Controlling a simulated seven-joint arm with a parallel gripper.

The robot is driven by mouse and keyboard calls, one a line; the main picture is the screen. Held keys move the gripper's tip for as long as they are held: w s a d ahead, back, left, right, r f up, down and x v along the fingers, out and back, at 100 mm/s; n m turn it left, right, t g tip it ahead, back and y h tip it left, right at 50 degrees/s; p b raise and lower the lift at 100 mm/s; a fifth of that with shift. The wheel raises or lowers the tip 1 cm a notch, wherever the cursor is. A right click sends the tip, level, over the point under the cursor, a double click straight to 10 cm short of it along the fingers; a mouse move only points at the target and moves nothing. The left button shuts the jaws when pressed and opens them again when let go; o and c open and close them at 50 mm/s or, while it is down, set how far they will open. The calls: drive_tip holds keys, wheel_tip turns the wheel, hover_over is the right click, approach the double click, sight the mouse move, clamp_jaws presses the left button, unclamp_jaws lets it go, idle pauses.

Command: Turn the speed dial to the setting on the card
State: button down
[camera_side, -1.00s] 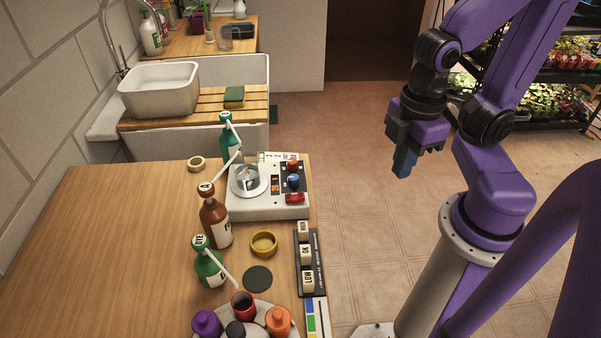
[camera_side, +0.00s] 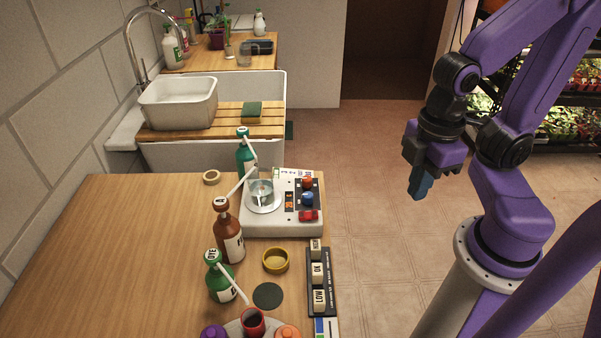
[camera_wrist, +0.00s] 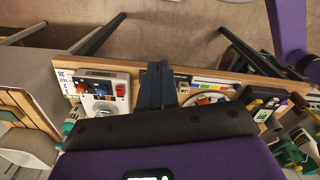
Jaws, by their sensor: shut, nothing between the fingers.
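The white machine (camera_side: 262,229) stands near the back right corner of the wooden table, with a round metal plate on its left. A red-orange knob (camera_side: 307,183), a blue knob (camera_side: 308,199) and a red switch (camera_side: 308,216) are on its right side. I cannot tell which knob is the speed dial, or where it points. A printed white card (camera_side: 291,173) is at the machine's back edge; its setting is unreadable here. My gripper (camera_side: 419,190) is shut and empty, over the floor right of the machine and apart from it. The wrist view shows its fingers (camera_wrist: 157,68) beside the machine (camera_wrist: 104,106).
A yellow ring dish (camera_side: 275,261) and a block rack (camera_side: 329,285) are in front. A sink counter (camera_side: 210,127) is behind. Open floor lies right of the table.

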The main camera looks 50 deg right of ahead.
drive_tip(key=c, duration=1.1)
unclamp_jaws()
drive_tip(key=shift+w+a, duration=0.1)
drive_tip(key=shift+w, duration=0.05)
drive_tip(key=shift+o, duration=1.1)
drive_tip(key=w+a+r+n, duration=0.1)
drive_tip(key=w+a+n, duration=0.2)
drive_tip(key=w, duration=0.7)
drive_tip(key=shift+w+r+n, duration=0.3)
drive_tip(key=shift+w+n, duration=0.1)
drive_tip(key=shift+n, duration=0.2)
drive_tip(key=n, duration=0.5)
hover_over(308, 194)
wheel_tip(308, 194, down, 17)
drive_tip(key=shift+r, duration=0.1)
clamp_jaws()
